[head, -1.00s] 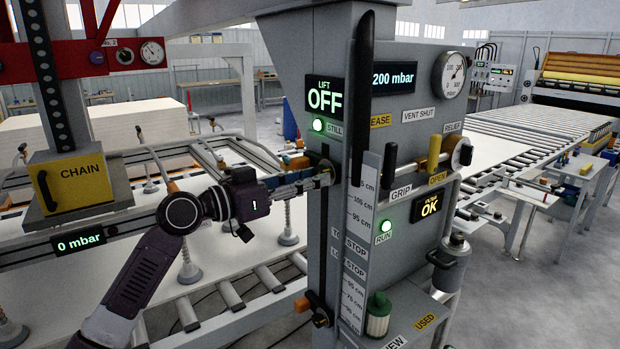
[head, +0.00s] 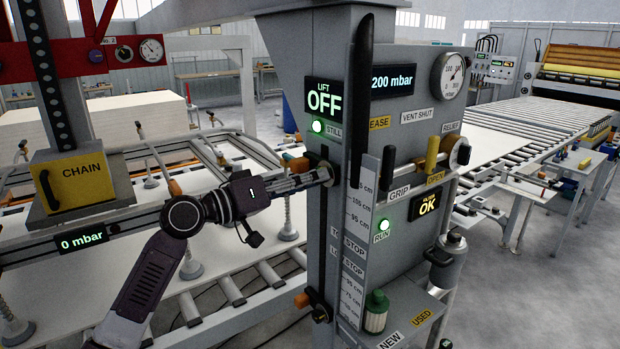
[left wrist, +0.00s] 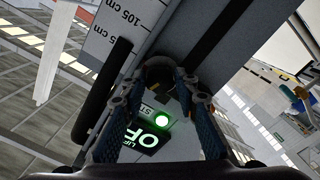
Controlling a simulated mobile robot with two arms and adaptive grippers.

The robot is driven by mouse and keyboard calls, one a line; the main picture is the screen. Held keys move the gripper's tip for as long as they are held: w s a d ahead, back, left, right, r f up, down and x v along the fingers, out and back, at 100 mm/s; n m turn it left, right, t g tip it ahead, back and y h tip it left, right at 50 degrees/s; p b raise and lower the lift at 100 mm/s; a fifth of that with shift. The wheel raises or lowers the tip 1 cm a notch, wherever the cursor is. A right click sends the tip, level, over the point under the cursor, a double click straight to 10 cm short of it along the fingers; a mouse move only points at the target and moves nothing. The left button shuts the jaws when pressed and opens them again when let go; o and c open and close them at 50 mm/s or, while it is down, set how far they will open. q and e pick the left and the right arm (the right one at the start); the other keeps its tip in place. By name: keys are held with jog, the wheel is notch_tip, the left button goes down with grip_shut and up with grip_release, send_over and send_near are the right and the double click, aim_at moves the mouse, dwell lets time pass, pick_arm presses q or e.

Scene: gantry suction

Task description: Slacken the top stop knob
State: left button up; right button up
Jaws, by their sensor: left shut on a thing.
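The top stop is a dark block with an orange end (head: 294,163) on the upper part of the grey column's rail. Its round dark knob (left wrist: 158,70) shows between my fingers in the left wrist view. My left gripper (head: 318,177) reaches the knob from the left. Its fingers are shut on the knob; they also show on either side of it in the left wrist view (left wrist: 161,88). The fingers cover part of the knob in the head view. My right gripper is not in view.
A lower stop (head: 316,304) sits further down the rail. The height scale (head: 358,228) and a tall black handle (head: 361,95) are close to the right. The LIFT display (head: 323,97) reads OFF. The yellow CHAIN box (head: 80,180) hangs at the left.

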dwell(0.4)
pick_arm(q)
jog(key=o, duration=1.1)
jog(key=shift+o, duration=0.2)
jog(key=v, duration=1.2)
